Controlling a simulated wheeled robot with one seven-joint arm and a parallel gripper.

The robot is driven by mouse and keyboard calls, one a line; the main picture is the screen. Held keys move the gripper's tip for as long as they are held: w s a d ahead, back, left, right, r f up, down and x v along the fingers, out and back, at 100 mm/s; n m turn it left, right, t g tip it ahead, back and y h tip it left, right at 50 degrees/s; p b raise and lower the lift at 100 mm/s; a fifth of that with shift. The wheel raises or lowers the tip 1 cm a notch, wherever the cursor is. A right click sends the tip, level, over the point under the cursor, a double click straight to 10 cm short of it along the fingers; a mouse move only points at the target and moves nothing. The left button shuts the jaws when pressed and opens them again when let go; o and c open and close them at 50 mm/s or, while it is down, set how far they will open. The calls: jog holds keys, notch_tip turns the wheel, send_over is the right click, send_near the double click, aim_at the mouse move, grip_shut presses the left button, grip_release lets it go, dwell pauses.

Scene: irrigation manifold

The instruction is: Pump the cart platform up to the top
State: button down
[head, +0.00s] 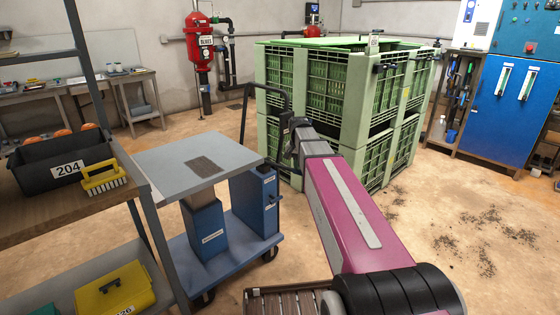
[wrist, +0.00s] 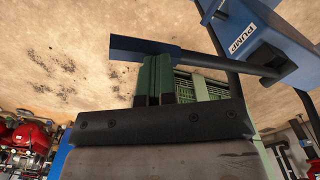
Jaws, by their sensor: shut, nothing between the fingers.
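The cart has a flat grey platform (head: 200,160) on a blue column (head: 205,230), above its blue base, with a gap between platform and base. A blue pump box (head: 257,203) stands on the base's right side. In the head view my arm hides the fingers.
Large green crates (head: 335,100) stand just behind my arm. A shelf (head: 70,200) with a black bin (head: 60,160) is close on the left of the cart. The cart's black push handle (head: 262,88) rises at its far side. Floor is open at the right.

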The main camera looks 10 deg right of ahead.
notch_tip(320, 180, up, 8)
dwell(0.4)
jog(key=shift+f, duration=0.15)
notch_tip(320, 180, down, 14)
jog(key=shift+r, duration=0.15)
notch_tip(320, 180, up, 14)
dwell(1.3)
dwell(0.4)
jog(key=shift+r, duration=0.1)
dwell(2.3)
dwell(0.4)
